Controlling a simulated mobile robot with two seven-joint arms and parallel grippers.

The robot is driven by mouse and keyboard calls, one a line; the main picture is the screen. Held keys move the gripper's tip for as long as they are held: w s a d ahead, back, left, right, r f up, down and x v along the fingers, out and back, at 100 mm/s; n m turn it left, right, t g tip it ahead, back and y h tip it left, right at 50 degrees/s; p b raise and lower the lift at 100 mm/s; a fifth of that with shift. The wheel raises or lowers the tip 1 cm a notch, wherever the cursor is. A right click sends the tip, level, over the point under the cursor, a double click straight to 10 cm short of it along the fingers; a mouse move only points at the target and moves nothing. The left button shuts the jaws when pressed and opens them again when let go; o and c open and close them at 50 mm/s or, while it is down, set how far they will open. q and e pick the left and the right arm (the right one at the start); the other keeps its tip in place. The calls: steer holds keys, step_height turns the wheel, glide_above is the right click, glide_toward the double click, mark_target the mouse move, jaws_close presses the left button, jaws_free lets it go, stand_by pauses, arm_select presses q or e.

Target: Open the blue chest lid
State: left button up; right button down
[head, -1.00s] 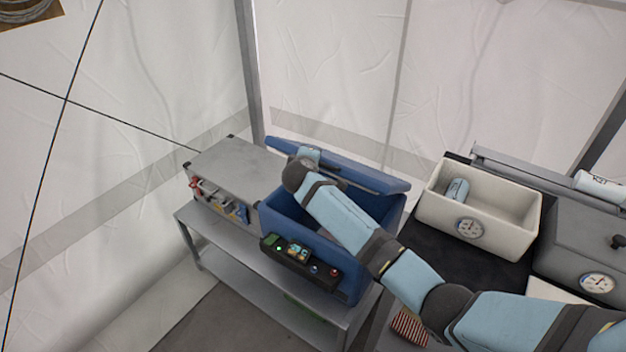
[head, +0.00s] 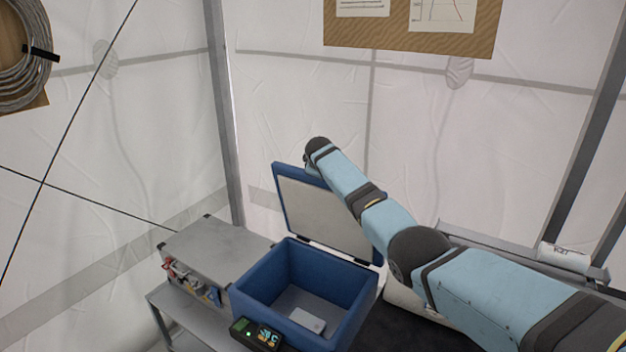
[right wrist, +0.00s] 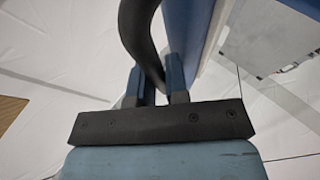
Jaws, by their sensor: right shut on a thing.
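The blue chest (head: 258,277) stands with its lid (head: 318,213) raised steeply, close to upright. The lid's pale inner panel faces me. The chest's inside shows, with a small white item (head: 307,320) on its floor. My right arm reaches over to the lid's upper left corner. In the right wrist view my right gripper (right wrist: 156,78) is shut on a dark curved handle (right wrist: 140,30), beside the blue lid (right wrist: 188,25). In the head view its fingers are mostly hidden behind the lid and wrist. My left gripper is not in view.
A grey metal case (head: 215,250) stands left of the chest on a metal bench. A rail with a white roll (head: 565,258) runs at the right. White tent walls stand close behind.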

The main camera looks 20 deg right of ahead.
steer(key=shift+w+d+r, duration=0.1)
steer(key=shift+w+d, duration=0.4)
steer(key=shift+d, duration=0.1)
steer(key=c, duration=1.1)
jaws_free()
steer(key=shift+c, duration=0.2)
steer(key=shift+s, duration=0.1)
steer(key=shift+s+a+r, duration=0.25)
steer(key=shift+s+r, duration=0.1)
steer(key=shift+r, duration=0.05)
steer(key=v, duration=1.2)
steer(key=shift+s+r+b, duration=0.25)
steer(key=shift+r+b, duration=0.05)
steer(key=shift+b, duration=0.05)
